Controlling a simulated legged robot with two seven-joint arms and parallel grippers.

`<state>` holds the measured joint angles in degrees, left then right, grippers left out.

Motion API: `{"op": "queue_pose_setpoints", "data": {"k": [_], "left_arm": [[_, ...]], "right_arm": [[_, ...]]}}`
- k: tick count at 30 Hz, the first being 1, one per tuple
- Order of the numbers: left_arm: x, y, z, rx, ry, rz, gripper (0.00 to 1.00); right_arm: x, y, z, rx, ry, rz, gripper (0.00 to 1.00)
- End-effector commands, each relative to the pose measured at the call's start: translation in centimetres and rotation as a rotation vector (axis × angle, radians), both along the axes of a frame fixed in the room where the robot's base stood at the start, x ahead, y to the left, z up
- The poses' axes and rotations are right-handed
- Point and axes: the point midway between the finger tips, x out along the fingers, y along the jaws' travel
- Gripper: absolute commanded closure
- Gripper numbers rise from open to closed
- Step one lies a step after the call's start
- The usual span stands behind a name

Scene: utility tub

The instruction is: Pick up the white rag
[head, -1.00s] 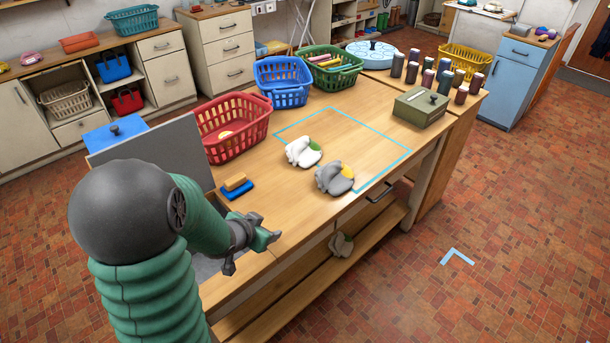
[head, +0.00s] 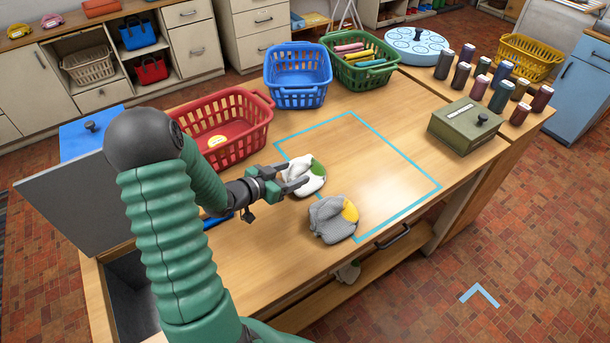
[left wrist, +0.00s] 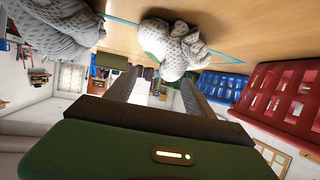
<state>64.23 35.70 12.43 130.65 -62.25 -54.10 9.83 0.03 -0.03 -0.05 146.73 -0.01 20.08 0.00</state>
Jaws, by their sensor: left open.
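The white rag (head: 308,178), crumpled with a green patch, lies on the table (head: 240,250) at the left edge of a blue taped outline. It also shows in the left wrist view (left wrist: 178,45), straight ahead of the fingers. My left gripper (head: 296,178) is open at the rag's left side, its fingertips at or very near the cloth. I cannot tell whether they touch it. The fingers partly cover the rag in the head view. My right gripper is not in view.
A grey rag (head: 330,222) with a yellow patch lies close in front. A red basket (head: 225,135), a blue basket (head: 297,85) and a green basket (head: 360,65) stand behind. A green box (head: 465,128) sits at right. The outline's middle is clear.

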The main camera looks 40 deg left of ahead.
Motion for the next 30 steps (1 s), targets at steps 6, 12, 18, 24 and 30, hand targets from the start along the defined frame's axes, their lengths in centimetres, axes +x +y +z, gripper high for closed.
{"op": "queue_pose_setpoints", "data": {"k": [6,12,18,24,30], "left_arm": [[3.5,0.8,-1.8,-0.004,0.0,0.0,0.38],[4.3,0.5,-2.1,-0.002,0.006,0.003,0.38],[4.2,0.3,-2.2,-0.001,0.008,0.002,0.49],[4.2,0.6,-2.2,-0.002,0.006,0.002,0.75],[4.2,0.6,-2.2,-0.003,0.007,0.003,1.0]], "right_arm": [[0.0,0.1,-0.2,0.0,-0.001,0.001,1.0],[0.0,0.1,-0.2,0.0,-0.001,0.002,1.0],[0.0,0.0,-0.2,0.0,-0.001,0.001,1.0],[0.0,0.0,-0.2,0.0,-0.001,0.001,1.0],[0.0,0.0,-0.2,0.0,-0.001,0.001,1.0]]}}
